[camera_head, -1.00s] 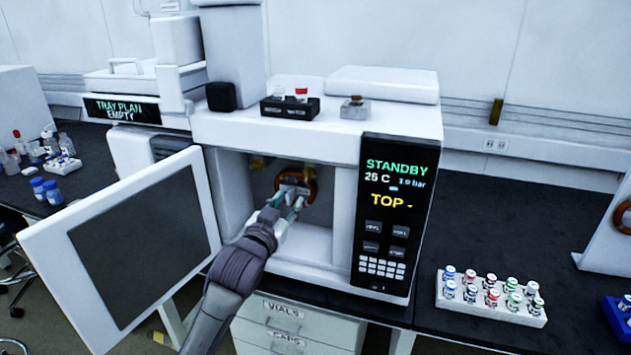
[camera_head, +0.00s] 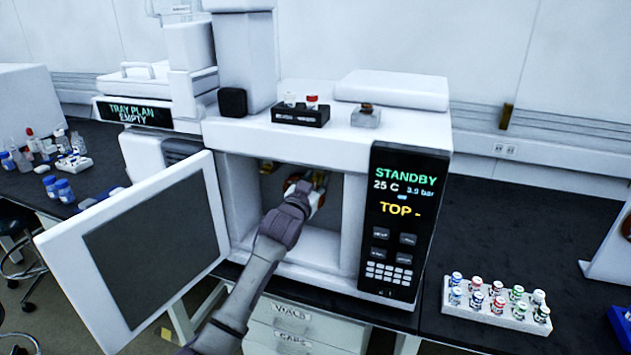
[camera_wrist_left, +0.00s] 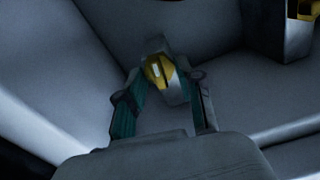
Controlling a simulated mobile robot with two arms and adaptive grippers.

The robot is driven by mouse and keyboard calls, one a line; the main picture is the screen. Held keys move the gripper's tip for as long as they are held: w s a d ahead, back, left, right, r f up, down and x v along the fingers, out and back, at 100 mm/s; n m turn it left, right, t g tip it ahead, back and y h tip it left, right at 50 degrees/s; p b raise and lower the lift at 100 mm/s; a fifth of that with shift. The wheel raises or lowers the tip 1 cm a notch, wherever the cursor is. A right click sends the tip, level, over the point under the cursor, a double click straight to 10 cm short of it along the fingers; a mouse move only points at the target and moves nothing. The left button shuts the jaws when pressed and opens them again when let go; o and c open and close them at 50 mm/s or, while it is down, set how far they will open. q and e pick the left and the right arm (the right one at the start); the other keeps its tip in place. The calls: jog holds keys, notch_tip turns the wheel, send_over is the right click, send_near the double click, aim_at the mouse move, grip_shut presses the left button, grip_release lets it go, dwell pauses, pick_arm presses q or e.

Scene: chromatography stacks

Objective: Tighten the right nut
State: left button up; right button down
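The oven chamber of the white instrument (camera_head: 225,130) stands open. Its yellow fittings show at the back: one at left (camera_head: 268,166) and the right nut (camera_head: 320,180), beside an orange-red ring (camera_head: 291,186). My left gripper (camera_head: 307,190) is inside the chamber at the right fitting; my wrist mostly hides its fingers. In the left wrist view, the teal fingers of the gripper (camera_wrist_left: 161,88) lie on both sides of the yellow nut (camera_wrist_left: 158,71), which has a pale mark, and their tips appear to close on it. My right gripper is not in view.
The open door (camera_head: 150,255) stands left of my arm. The display panel (camera_head: 400,225) reads STANDBY, 25 C, about 3.9 bar, TOP -. A vial rack (camera_head: 480,318) stands on the dark bench at right. Another yellow fitting (camera_wrist_left: 300,12) is at the wrist view's upper right.

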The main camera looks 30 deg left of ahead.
pick_arm(q)
jog(key=shift+c, duration=0.3)
grip_shut()
jog(key=m+p, duration=0.1)
jog(key=m, duration=0.2)
jog(key=shift+r+m+p, duration=0.1)
jog(key=shift+m+p, duration=0.2)
jog(key=m+p, duration=0.1)
jog(key=m, duration=0.2)
jog(key=shift+d+m, duration=0.1)
jog(key=shift+m, duration=0.2)
jog(key=m, duration=0.2)
jog(key=m+p, duration=0.1)
jog(key=m, duration=0.1)
jog(key=shift+f+m, duration=0.2)
jog(key=shift+m, duration=0.1)
jog(key=shift+f+m+p, duration=0.1)
jog(key=shift+m+p, duration=0.2)
jog(key=shift+m, duration=1.6)
